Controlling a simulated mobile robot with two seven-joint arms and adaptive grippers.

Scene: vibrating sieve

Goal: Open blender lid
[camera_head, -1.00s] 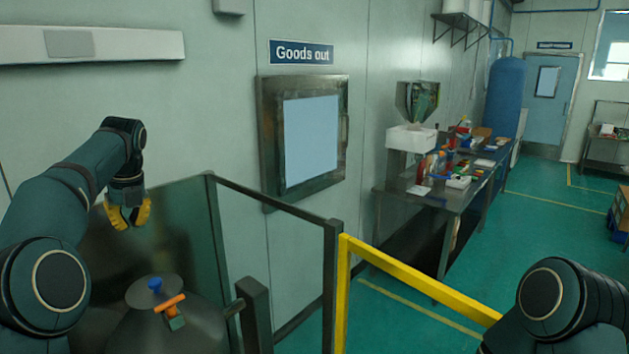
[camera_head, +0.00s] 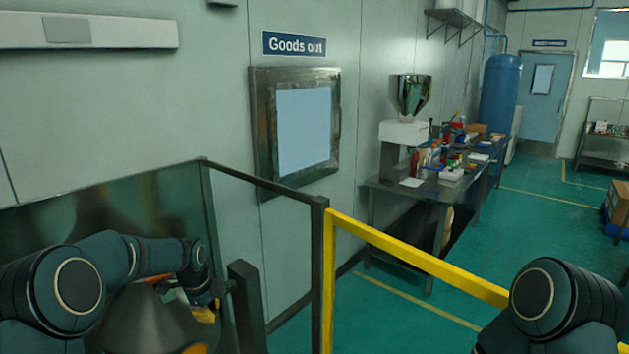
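The blender's dark, domed metal top (camera_head: 140,322) is at the lower left, partly covered by my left arm. A small part of the orange handle (camera_head: 158,279) shows behind the arm, with a bit of green beside it. The blue knob seen earlier is hidden now. My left gripper (camera_head: 199,331) is low at the right side of the dome. Its yellow fingers are apart with nothing visible between them, and one is cut by the bottom edge. I cannot tell whether it touches the dome. Only a link of my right arm shows, at lower right.
A dark-framed guard panel (camera_head: 262,230) and a dark post (camera_head: 246,305) stand just right of the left gripper. A yellow rail (camera_head: 415,258) runs right from there. A cluttered steel bench (camera_head: 405,196) stands along the wall. The green floor beyond is open.

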